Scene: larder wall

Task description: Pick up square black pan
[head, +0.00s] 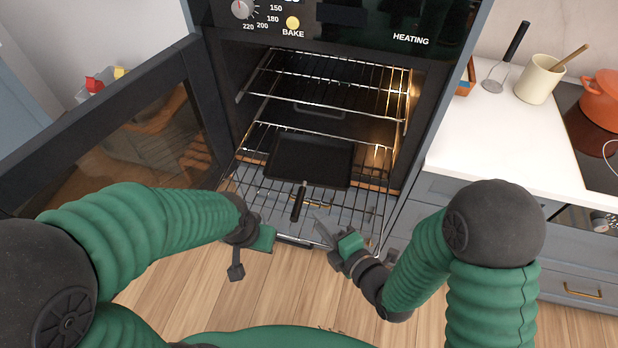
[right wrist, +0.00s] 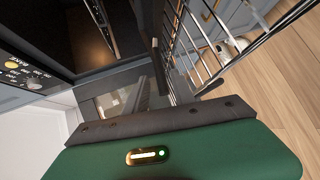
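The square black pan (head: 312,160) lies flat on the lower oven rack, which sticks out of the open oven. Its handle (head: 299,202) points toward me over the rack's front. My right gripper (head: 324,234) is just right of the handle's end, near the rack's front edge, and appears apart from it. Its fingers are seen edge-on, so their opening is unclear; the right wrist view shows dark finger parts (right wrist: 150,95) beside the rack wires. My left gripper (head: 246,256) is at the rack's front left corner, partly hidden by its own wrist, with its opening unclear.
The oven door (head: 120,120) stands open on the left. An upper rack (head: 330,82) sits above the pan. Wooden floor (head: 200,290) is clear below.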

